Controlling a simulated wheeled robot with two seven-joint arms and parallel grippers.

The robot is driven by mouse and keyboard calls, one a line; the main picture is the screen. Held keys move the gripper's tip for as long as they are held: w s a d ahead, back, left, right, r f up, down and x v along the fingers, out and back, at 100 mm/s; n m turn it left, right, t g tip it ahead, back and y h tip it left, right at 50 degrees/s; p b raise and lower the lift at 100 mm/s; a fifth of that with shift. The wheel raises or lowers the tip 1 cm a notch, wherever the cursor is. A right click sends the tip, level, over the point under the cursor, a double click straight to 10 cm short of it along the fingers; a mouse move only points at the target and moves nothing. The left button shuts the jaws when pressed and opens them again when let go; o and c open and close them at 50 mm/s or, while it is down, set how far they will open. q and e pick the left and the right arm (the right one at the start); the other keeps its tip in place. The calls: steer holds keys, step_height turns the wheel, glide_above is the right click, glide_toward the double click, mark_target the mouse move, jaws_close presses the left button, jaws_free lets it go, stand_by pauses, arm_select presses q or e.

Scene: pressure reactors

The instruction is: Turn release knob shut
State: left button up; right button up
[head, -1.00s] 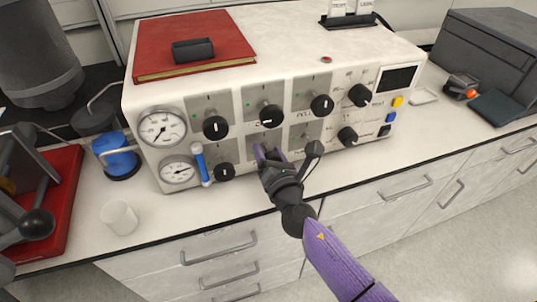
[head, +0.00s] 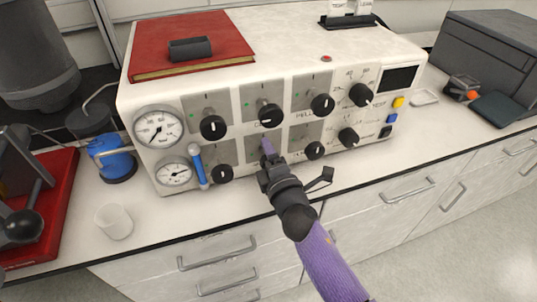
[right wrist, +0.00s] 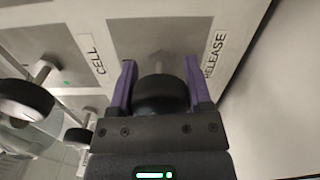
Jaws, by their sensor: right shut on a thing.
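The release knob (right wrist: 160,92) is a dark round knob on a short shaft, in front of a grey plate, with the RELEASE label beside the plate in the right wrist view. My right gripper (right wrist: 159,85) is shut on it, one purple finger on each side. In the head view my right gripper (head: 267,152) reaches the lower middle plate of the white panel (head: 235,165) and hides the knob. The knob's pointer mark does not show, so its setting cannot be told. My left gripper is not in view.
Other black knobs sit close around, including the lower left (head: 222,174), lower right (head: 315,150) and upper middle (head: 268,115) ones. A blue-handled lever (head: 200,165) and two gauges are at the left. A white beaker (head: 114,221) stands on the counter. The counter front right is clear.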

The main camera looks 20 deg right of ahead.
steer(key=m, duration=0.4)
steer(key=shift+m, duration=0.4)
steer(key=shift+f+m+p, duration=0.1)
steer(key=shift+m+p, duration=0.25)
steer(key=shift+m, duration=0.45)
steer(key=o, duration=1.3)
steer(key=shift+s, duration=0.1)
steer(key=s+p, duration=0.2)
steer(key=s, duration=0.7)
steer(key=shift+s+d, duration=0.15)
steer(key=shift+s, duration=0.25)
